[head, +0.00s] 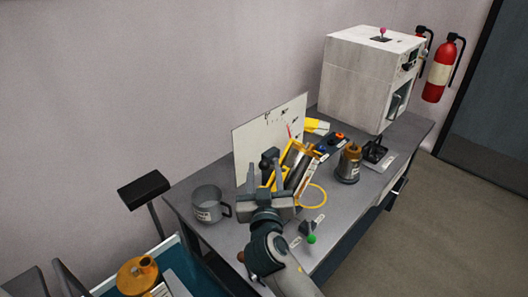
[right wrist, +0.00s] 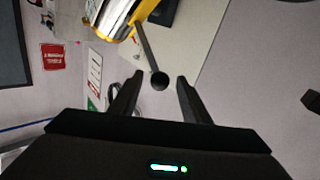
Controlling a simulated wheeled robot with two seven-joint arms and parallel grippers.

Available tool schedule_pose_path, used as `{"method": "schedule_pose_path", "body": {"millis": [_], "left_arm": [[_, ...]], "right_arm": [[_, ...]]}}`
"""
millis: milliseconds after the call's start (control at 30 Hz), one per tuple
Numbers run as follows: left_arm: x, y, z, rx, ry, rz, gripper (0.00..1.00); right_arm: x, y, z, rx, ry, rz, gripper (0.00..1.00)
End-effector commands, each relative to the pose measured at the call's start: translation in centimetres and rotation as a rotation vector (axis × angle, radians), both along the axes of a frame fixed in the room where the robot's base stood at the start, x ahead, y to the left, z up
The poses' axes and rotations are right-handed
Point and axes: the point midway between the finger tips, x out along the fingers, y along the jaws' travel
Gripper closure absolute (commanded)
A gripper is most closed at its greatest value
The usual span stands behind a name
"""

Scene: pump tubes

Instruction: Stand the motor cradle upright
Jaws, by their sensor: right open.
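The motor cradle (head: 297,165), a yellow frame around a silvery cylinder, sits tilted on the grey bench in front of a white upright board. In the right wrist view its yellow part (right wrist: 118,17) shows at the top, with a dark lever ending in a black ball knob (right wrist: 159,81). My right gripper (head: 263,180) is open in front of the cradle and partly covers its lower left. In the right wrist view, the right gripper (right wrist: 159,84) has the knob between its fingertips, with gaps on both sides. My left gripper is not in view.
A grey mug (head: 208,204) stands left of the gripper. A white machine (head: 350,80) stands at the back. The bench's front left is mostly clear.

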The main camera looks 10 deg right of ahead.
Motion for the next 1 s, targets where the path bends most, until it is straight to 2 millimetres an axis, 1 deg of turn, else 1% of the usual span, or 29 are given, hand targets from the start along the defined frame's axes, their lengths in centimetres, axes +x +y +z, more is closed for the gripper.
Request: {"method": "schedule_pose_path", "body": {"millis": [33, 200, 400, 533, 800, 833, 867, 900, 967, 1000], "left_arm": [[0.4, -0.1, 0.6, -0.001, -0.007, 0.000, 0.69], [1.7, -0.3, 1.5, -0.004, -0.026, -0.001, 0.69], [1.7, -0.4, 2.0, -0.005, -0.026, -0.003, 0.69], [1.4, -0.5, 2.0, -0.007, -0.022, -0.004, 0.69], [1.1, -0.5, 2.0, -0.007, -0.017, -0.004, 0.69], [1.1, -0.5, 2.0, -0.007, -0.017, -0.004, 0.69], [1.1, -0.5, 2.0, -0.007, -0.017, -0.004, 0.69], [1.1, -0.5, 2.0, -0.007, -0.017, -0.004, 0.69], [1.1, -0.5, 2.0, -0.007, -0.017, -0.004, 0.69], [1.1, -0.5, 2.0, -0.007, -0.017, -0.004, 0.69]], "right_arm": [[1.0, -0.3, 0.4, -0.005, 0.000, -0.002, 0.57], [3.6, -0.8, 0.3, -0.004, 0.001, -0.002, 0.57], [5.6, -1.1, 0.1, -0.001, 0.001, 0.000, 0.57], [6.0, -1.2, 0.0, -0.001, 0.001, 0.000, 0.57], [6.1, -1.2, 0.0, 0.000, 0.001, 0.000, 0.57], [6.1, -1.2, 0.0, 0.000, 0.001, 0.000, 0.59], [6.1, -1.2, 0.0, 0.000, 0.001, 0.000, 0.67], [6.1, -1.2, 0.0, 0.000, 0.001, 0.000, 0.76], [6.1, -1.2, 0.0, 0.000, 0.001, 0.000, 0.91], [6.1, -1.2, 0.0, 0.000, 0.001, 0.000, 1.00]]}}
